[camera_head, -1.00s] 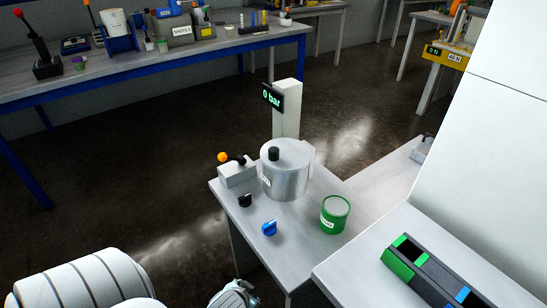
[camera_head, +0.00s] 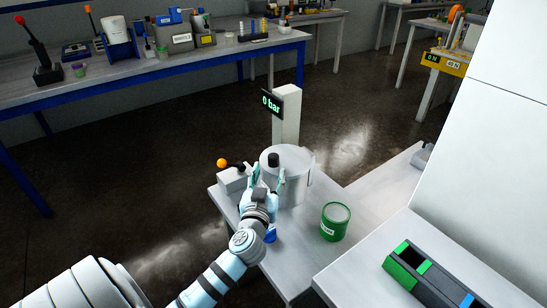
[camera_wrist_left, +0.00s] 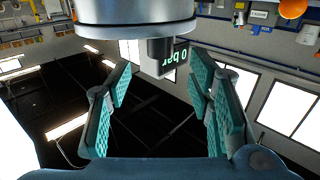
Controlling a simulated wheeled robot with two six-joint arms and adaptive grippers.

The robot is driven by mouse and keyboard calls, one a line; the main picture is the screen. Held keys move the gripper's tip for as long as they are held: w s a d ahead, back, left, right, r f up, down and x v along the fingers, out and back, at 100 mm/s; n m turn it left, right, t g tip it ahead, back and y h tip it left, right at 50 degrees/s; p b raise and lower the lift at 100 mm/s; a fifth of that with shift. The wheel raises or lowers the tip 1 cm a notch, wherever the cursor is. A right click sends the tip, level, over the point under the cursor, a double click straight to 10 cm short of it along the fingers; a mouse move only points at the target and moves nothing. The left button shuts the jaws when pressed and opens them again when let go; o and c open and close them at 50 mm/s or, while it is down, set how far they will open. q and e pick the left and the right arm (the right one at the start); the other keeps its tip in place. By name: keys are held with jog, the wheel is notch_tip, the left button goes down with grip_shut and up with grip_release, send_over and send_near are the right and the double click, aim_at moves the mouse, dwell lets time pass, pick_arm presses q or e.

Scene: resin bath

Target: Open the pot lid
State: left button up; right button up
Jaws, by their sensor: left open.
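The grey metal pot (camera_head: 297,188) stands on the small table with its flat lid (camera_head: 292,161) on. A black knob (camera_head: 273,159) rises from the lid. My left gripper (camera_head: 267,177) is open at the near-left side of the pot, its fingers pointing up toward the lid. My right gripper is not in view.
A grey box with an orange-ball lever (camera_head: 222,163) stands left of the pot. A post behind carries a "0 bar" display (camera_head: 271,103). A green can (camera_head: 335,222) stands to the right. My arm partly hides a blue knob (camera_head: 270,236). A divided tray (camera_head: 440,277) lies front right.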

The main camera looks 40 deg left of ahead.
aim_at(272, 161)
pick_arm(q)
jog(key=x, duration=0.8)
jog(key=shift+c, duration=0.3)
grip_shut()
